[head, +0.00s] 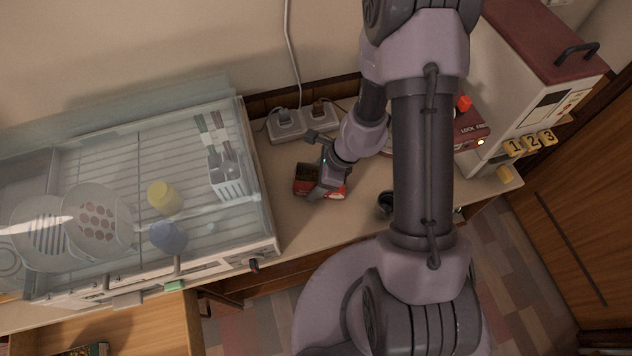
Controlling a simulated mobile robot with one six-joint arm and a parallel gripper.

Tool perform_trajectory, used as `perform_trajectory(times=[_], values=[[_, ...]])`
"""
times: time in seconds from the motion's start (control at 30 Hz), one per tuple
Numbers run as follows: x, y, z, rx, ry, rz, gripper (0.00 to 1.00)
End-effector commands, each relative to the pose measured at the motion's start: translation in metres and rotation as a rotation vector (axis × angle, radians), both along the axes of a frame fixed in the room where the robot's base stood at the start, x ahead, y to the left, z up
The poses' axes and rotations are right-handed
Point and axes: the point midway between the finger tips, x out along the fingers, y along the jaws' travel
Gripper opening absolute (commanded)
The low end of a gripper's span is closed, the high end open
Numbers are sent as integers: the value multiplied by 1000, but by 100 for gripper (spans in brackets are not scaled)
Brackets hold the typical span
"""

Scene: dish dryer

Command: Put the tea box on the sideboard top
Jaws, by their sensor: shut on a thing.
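A small red and dark box (304,181), which looks like the tea box, is at the middle of the sideboard top (289,228), between the dish dryer and my arm. My gripper (322,190) is shut on it from above, and its fingers hide part of the box. Red parts of the box show on both sides of the fingers. I cannot tell whether the box touches the surface or is held slightly above it.
The glass-lidded dish dryer (258,222) with plates and cups stands at left. Power sockets (287,124) sit behind the gripper. A dark round thing (385,202) is right of it. A white cabinet (508,90) stands at right. An open drawer (150,330) juts out at lower left.

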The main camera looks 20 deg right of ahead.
Motion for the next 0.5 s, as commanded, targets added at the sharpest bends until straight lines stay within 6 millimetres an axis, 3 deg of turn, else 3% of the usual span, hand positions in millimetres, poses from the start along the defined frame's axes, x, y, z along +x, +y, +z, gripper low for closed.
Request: perform_trajectory(times=[0.23,0.27,0.37,0.5], values=[[0,0,-3,0,-1,0,13],[0,0,-3,0,0,0,62],[0,0,-2,0,0,0,81],[0,0,-1,0,0,0,82]])
